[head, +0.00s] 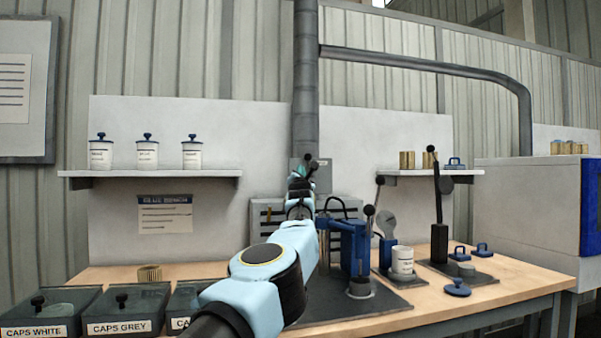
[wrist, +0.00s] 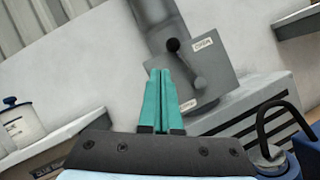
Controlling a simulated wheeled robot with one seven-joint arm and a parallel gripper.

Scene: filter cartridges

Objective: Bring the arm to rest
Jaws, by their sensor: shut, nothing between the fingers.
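My arm reaches forward over the bench in the head view, and my gripper (head: 302,172) is raised in front of the grey duct, largely hidden behind my own wrist. In the wrist view my gripper (wrist: 167,100) shows two teal fingers side by side, shut with nothing between them. Beyond the fingertips is a grey box on the duct with a black-knobbed lever (wrist: 185,62) and labels that seem to read "OPEN". The fingers overlap this box in the picture; I cannot tell the exact gap.
The workbench (head: 519,284) carries a blue press (head: 354,248), a white canister (head: 402,262) on a dark mat and blue lids (head: 457,287). Lidded cap bins (head: 123,308) stand front left. A left shelf (head: 150,178) holds white canisters; a right shelf (head: 436,173) holds brass-coloured cartridges.

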